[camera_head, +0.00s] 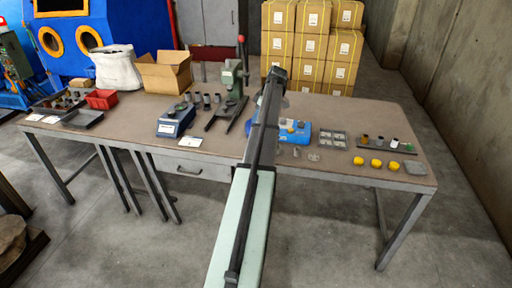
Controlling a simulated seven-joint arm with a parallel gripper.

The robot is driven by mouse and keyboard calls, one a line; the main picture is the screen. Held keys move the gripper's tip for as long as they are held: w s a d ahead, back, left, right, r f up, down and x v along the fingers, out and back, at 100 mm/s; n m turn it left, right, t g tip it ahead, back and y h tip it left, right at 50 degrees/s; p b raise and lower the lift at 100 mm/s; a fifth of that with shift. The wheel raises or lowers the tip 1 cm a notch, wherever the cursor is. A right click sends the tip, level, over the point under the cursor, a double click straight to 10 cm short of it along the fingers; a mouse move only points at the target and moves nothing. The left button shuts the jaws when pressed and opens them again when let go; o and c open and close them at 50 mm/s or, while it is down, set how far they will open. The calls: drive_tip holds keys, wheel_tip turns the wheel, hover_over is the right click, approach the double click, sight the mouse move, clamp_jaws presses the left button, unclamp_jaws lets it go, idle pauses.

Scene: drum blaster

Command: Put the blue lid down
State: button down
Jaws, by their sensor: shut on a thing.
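My arm reaches up through the middle of the view, over the table. My gripper (284,104) is at its far end, small and mostly hidden behind the arm. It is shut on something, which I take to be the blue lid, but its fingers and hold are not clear. A blue item (298,131) shows just right of the arm, near the gripper, with small grey and yellow parts at it. I cannot tell whether this blue is the lid, a box or both, or whether it touches the table.
The table (330,108) has free room behind the blue item. To the right are a grey divided tray (333,139), several yellow pieces (376,163) and a dark tray of small cylinders. To the left are a green press (232,75), a blue scale (176,121) and a cardboard box (165,73).

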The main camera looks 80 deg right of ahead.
drive_tip(key=shift+f, duration=5)
drive_tip(key=shift+f, duration=0.1)
drive_tip(key=c, duration=0.9)
unclamp_jaws()
drive_tip(key=shift+o, duration=0.2)
drive_tip(key=v, duration=1.2)
drive_tip(key=shift+a, duration=0.1)
